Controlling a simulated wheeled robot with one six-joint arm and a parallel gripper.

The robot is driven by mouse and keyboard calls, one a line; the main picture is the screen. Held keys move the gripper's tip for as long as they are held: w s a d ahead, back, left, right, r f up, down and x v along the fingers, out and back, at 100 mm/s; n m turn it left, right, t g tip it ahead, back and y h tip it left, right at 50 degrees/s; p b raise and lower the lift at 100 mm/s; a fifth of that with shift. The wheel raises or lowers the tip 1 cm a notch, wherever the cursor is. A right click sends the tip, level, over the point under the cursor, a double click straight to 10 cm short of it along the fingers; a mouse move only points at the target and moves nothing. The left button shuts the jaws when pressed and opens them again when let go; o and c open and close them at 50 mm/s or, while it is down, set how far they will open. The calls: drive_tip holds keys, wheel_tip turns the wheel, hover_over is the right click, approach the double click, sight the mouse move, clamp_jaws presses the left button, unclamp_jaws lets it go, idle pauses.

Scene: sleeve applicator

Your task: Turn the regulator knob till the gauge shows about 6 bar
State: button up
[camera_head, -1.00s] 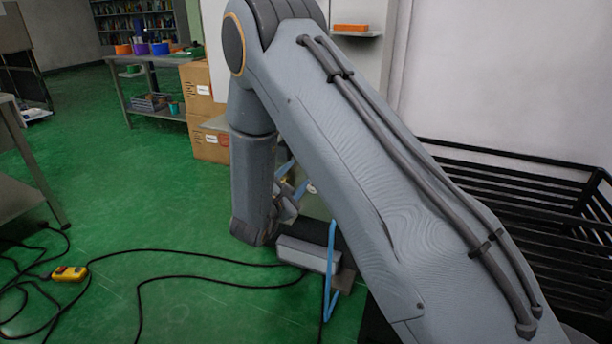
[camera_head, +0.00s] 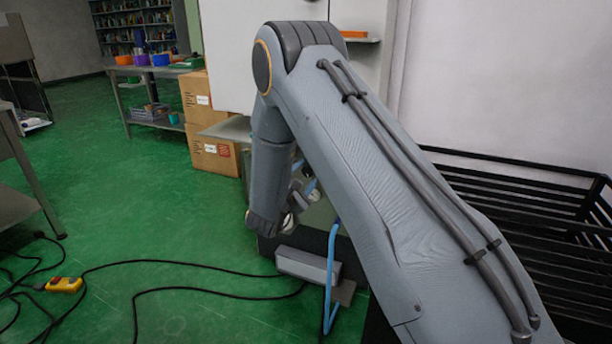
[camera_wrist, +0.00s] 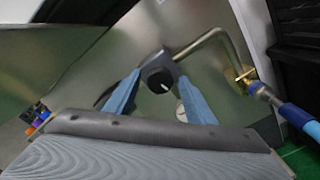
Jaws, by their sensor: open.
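The regulator knob (camera_wrist: 160,78) is dark, with a white mark on its face, in the middle of the wrist view. My gripper (camera_wrist: 160,75) is open, with one blue finger on each side of the knob in the picture. I cannot tell whether the fingers touch it. The round pale gauge (camera_wrist: 181,112) is just below the knob, partly covered by the right finger. Its needle and reading are too small to make out. In the head view my gripper (camera_head: 302,188) is small and partly hidden by my arm; the knob and gauge cannot be made out there.
A bent metal pipe (camera_wrist: 212,38) runs from the regulator to a brass fitting and blue hose (camera_wrist: 298,115) at the right. A black slatted crate (camera_head: 520,215) stands right of my arm. Black cables and a yellow box (camera_head: 64,284) lie on the green floor.

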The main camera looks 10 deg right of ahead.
drive_tip(key=c, duration=1.1)
drive_tip(key=shift+o, duration=0.2)
drive_tip(key=shift+m+p, duration=0.3)
drive_tip(key=shift+m, duration=0.1)
